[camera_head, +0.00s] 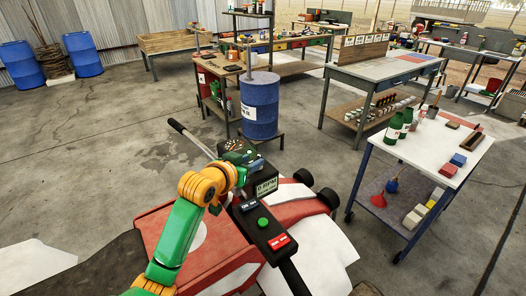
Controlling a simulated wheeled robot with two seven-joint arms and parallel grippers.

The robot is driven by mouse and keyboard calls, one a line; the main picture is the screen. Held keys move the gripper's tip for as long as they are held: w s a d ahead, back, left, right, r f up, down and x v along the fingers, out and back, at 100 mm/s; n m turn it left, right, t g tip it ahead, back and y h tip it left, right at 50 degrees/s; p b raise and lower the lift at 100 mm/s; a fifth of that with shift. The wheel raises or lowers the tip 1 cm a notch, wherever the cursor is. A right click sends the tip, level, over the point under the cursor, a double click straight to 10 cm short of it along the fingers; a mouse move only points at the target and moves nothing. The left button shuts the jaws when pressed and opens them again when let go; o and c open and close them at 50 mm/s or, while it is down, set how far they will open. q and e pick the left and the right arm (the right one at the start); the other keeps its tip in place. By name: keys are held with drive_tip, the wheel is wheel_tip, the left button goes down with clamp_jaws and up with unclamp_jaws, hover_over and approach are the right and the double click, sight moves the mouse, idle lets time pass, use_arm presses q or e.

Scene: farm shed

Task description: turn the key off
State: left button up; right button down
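A red and white machine (185,225) stands below me with a dark control panel (258,228) across it. The panel carries a green round button (263,222), a red labelled block (279,242), a black labelled block (249,205) and a pale green label or display (266,187). My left arm, green and yellow, comes in from the lower left. Its gripper (239,163) is at the far end of the panel, too small and dark to show whether it is open or shut. I cannot make out the key; the hand may hide it. My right gripper is not in view.
A white-topped cart (425,150) with bottles (395,127) stands at the right. A blue barrel (260,105) is beyond the machine. Workbenches (375,78) line the back. The concrete floor at the left (75,150) is clear.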

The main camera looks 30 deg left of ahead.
sight(256, 159)
use_arm(q)
drive_tip(key=shift+w+p, duration=0.3)
drive_tip(key=shift+w, duration=0.1)
drive_tip(key=x, duration=0.3)
drive_tip(key=shift+f, duration=0.15)
drive_tip(key=shift+w+f, duration=0.15)
drive_tip(key=shift+w, duration=0.1)
drive_tip(key=shift+s, duration=0.15)
drive_tip(key=shift+c, duration=0.2)
drive_tip(key=shift+s, duration=0.15)
clamp_jaws()
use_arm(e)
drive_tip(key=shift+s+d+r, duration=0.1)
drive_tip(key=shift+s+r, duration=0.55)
